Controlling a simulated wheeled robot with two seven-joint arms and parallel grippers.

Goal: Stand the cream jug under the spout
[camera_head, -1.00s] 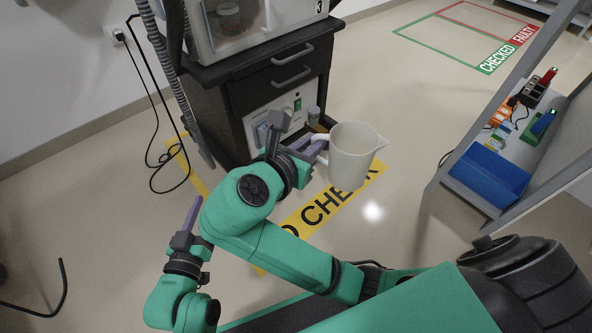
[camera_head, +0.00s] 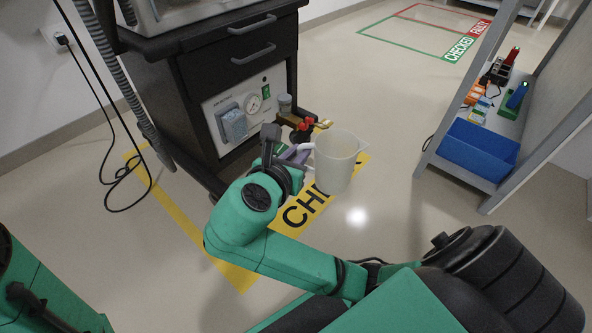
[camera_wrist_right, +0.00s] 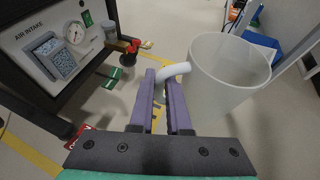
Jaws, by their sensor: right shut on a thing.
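The cream jug (camera_head: 338,165) hangs upright in front of the black cart, its open mouth up. My right gripper (camera_head: 295,153) is shut on its handle; in the right wrist view the purple fingers (camera_wrist_right: 167,82) close on the white handle (camera_wrist_right: 176,69), left of the jug body (camera_wrist_right: 228,80). The spout (camera_head: 322,124) is a brass outlet with a red tap low on the cart, just above and left of the jug's rim in the head view. In the right wrist view the spout (camera_wrist_right: 147,44) is left of the jug, apart from it. My left gripper is out of view.
The cart (camera_head: 235,60) has drawers and an air intake panel (camera_head: 245,108). A grey hose and black cable hang at left. Yellow floor marking (camera_head: 300,212) lies below. A shelf unit with a blue bin (camera_head: 477,150) stands at right. Floor between them is clear.

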